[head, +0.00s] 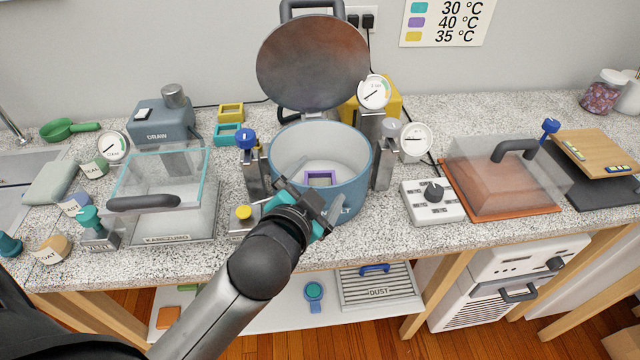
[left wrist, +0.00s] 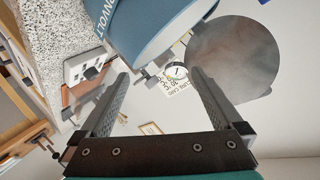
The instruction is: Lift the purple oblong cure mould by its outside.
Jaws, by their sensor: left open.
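The purple oblong cure mould (head: 321,180) is a small open frame. It lies inside the blue-grey round pot (head: 350,197), and its near side is close to the pot's near wall. The pot's lid (head: 313,62) stands raised behind it. My left gripper (head: 308,197) is open and empty at the pot's front rim, between the camera and the mould. In the left wrist view my gripper's two fingers (left wrist: 163,92) are spread wide. The pot's outer wall (left wrist: 140,25) shows beyond them there, but the mould does not show. My right gripper is not in view.
Metal posts with a blue knob (head: 246,139) and gauges (head: 415,142) flank the pot closely. A clear-lidded box (head: 165,215) stands at left and a control box with a dial (head: 432,202) at right. Teal (head: 228,134) and yellow (head: 231,112) frames lie behind, left of the pot.

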